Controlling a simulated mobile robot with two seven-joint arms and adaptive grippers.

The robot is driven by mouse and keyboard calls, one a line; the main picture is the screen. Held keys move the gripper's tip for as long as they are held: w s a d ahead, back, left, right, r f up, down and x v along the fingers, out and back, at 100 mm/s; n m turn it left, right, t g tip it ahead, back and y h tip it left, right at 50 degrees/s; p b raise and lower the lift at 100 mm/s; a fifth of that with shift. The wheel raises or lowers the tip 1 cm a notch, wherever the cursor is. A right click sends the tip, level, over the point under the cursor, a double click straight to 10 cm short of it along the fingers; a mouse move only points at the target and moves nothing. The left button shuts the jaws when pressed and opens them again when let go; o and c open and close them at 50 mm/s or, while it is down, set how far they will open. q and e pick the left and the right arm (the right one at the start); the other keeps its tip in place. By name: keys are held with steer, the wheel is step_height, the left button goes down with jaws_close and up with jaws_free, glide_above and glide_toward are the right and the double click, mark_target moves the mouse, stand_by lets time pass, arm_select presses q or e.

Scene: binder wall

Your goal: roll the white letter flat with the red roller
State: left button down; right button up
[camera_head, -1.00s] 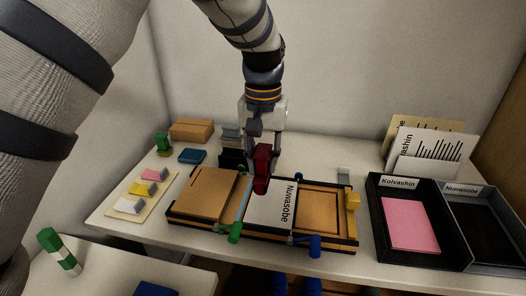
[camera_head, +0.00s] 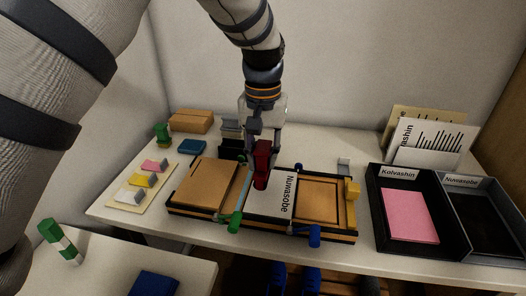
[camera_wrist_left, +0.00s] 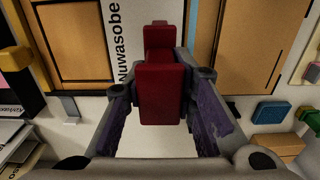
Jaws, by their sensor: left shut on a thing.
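The white letter (camera_head: 268,205), printed "Nuwasobe", lies in the middle section of the wooden, black-edged press board (camera_head: 345,233). It also shows behind the roller in the left wrist view (camera_wrist_left: 122,20). My left gripper (camera_head: 262,150) points down over the letter's far part and is shut on the red roller (camera_head: 262,163). In the left wrist view the red roller (camera_wrist_left: 160,95) sits between the two fingers and covers part of the letter. I cannot tell whether the roller touches the letter. My right gripper is not in view.
Black trays labelled "Kolvashin" (camera_head: 382,228) and "Nuwasobe" (camera_head: 463,240) stand at right; the first holds a pink letter (camera_head: 409,215). Green (camera_head: 234,222) and blue (camera_head: 314,236) knobs stick out at the board's front. A card with small blocks (camera_head: 120,197) lies left.

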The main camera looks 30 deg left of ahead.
arm_select(q)
steer(key=shift+f, duration=1.4)
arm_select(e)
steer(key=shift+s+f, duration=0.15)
arm_select(q)
steer(key=shift+d, duration=0.1)
steer(key=shift+w+d, duration=0.25)
steer(key=shift+d, duration=0.8)
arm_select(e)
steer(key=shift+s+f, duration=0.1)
arm_select(q)
steer(key=shift+d, duration=0.1)
steer(key=shift+w+d+f+b, duration=0.1)
steer(key=shift+w+d+b, duration=0.05)
steer(key=shift+d, duration=0.35)
steer(key=shift+w+d+b, duration=0.1)
steer(key=shift+d+b, duration=0.05)
steer(key=shift+d, duration=0.35)
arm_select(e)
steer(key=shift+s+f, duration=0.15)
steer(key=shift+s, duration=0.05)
arm_select(q)
steer(key=shift+a, duration=0.1)
